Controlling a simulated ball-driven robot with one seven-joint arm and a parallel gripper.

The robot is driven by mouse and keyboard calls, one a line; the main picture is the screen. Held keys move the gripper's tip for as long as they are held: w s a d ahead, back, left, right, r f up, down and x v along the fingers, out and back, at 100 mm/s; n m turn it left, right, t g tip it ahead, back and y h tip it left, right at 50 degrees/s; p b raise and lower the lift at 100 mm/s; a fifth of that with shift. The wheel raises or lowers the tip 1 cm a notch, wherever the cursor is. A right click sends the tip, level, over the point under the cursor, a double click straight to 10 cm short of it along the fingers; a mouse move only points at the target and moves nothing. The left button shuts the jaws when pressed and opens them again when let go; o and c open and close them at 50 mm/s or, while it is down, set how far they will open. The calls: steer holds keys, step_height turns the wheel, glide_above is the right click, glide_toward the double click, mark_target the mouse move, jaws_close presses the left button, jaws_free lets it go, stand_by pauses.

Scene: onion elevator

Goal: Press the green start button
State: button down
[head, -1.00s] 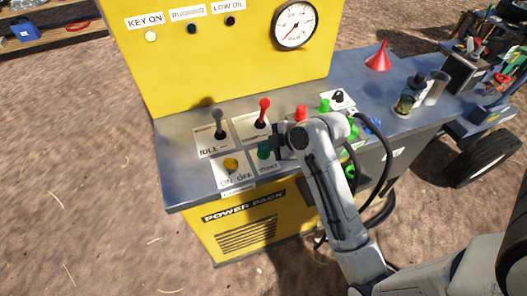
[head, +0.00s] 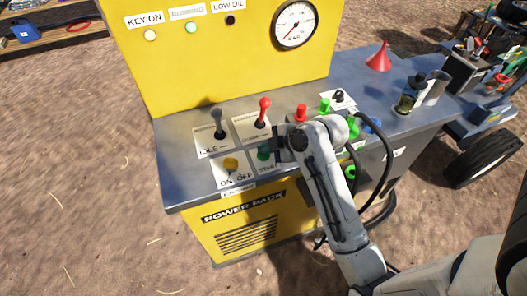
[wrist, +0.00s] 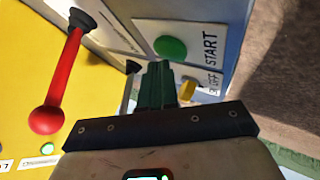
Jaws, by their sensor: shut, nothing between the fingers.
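The green start button (head: 264,152) sits on a white plate on the grey console top, just left of my gripper (head: 277,147) in the head view. In the wrist view the button (wrist: 170,47) is a round green cap beside the word START. My gripper (wrist: 158,70) is shut and empty, its dark green-tinted fingers together. The fingertips are very close to the button's edge; I cannot tell whether they touch it. The middle indicator lamp (head: 193,28) on the yellow panel glows green, and it shows green in the wrist view (wrist: 47,148).
A yellow key knob (head: 231,164) is left of the button. A red-knobbed lever (head: 263,112) and a dark idle lever (head: 218,124) stand behind. A red funnel (head: 379,57) and jars stand farther right.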

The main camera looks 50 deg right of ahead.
mark_target(266, 156)
steer(key=shift+r+p, duration=1)
steer(key=shift+r, duration=0.1)
step_height(266, 156, up, 5)
steer(key=p, duration=0.4)
steer(key=shift+p, duration=0.35)
stand_by(0.5)
steer(key=shift+s+a+f, duration=0.1)
steer(key=shift+a+f, duration=0.05)
steer(key=shift+f, duration=0.1)
steer(key=s+a+f+m+g, duration=0.2)
steer(key=s+a+f+m, duration=0.1)
steer(key=s, duration=0.3)
steer(key=s+a+f+m+g+h+b, duration=0.1)
steer(key=s+a+f+m+g, duration=0.1)
steer(key=s+a+m+g, duration=0.1)
steer(key=s+a+f+m+g, duration=0.3)
steer(key=s+a+m, duration=0.2)
steer(key=s, duration=0.5)
steer(key=shift+a+f, duration=0.35)
steer(key=shift+a, duration=0.6)
